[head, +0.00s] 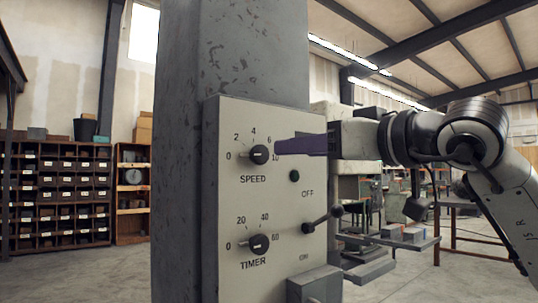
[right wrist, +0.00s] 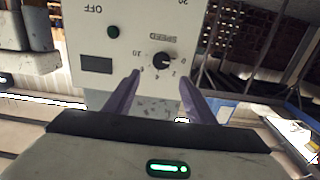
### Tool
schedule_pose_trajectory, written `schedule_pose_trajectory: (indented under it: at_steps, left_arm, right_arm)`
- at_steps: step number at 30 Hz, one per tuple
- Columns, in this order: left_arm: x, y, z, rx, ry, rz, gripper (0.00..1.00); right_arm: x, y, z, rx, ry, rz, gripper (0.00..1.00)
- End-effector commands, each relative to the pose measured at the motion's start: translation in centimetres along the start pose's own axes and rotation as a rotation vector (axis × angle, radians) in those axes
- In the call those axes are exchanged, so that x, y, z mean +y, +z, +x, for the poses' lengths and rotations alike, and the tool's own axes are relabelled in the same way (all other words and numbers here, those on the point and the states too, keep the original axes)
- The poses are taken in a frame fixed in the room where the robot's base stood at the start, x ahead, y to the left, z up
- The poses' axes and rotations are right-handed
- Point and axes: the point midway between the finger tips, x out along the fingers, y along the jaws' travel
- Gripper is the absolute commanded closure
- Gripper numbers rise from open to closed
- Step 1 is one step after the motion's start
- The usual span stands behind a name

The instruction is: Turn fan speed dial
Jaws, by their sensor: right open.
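The speed dial (head: 258,154) is a round black knob on the upper part of a pale control panel, with a scale from 0 to 10 and the word SPEED under it. A small light mark shows on the knob; its exact setting is hard to read. My right gripper (head: 278,147) has purple fingers and comes in from the right, its tips close to the dial. In the right wrist view, the fingers (right wrist: 160,84) are spread apart and empty, with the dial (right wrist: 163,59) ahead, roughly between them. They appear not to touch it. My left gripper is not seen.
Below the speed dial is the timer dial (head: 257,245). A green button (head: 294,176) and a lever (head: 323,219) with a black ball end stick out at the panel's right. A grey box (head: 314,284) juts out below. Shelving (head: 60,190) stands far back left.

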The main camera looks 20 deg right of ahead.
Motion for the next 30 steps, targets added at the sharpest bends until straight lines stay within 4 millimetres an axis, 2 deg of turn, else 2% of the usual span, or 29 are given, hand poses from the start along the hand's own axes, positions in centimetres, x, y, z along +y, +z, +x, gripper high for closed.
schedule_pose_trajectory:
  at_steps: [9, 15, 21, 28, 29, 30]
  left_arm:
    - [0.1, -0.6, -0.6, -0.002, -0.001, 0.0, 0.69]
    - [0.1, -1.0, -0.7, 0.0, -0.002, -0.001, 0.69]
    - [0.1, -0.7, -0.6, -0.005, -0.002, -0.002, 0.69]
    - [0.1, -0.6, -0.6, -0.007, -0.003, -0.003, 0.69]
    - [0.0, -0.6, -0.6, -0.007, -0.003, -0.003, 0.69]
    - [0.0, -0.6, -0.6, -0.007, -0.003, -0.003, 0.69]
  right_arm:
    - [-0.2, 0.0, 5.6, -0.004, -0.006, 0.005, 0.5]
    - [-0.2, 0.0, 8.6, -0.003, -0.006, 0.005, 0.5]
    - [-0.2, 0.1, 9.8, -0.002, -0.006, 0.004, 0.5]
    - [-0.2, 0.1, 9.8, -0.001, -0.005, 0.004, 0.5]
    - [-0.2, 0.1, 9.8, -0.001, -0.005, 0.004, 0.52]
    - [-0.2, 0.1, 9.8, -0.001, -0.005, 0.004, 0.58]
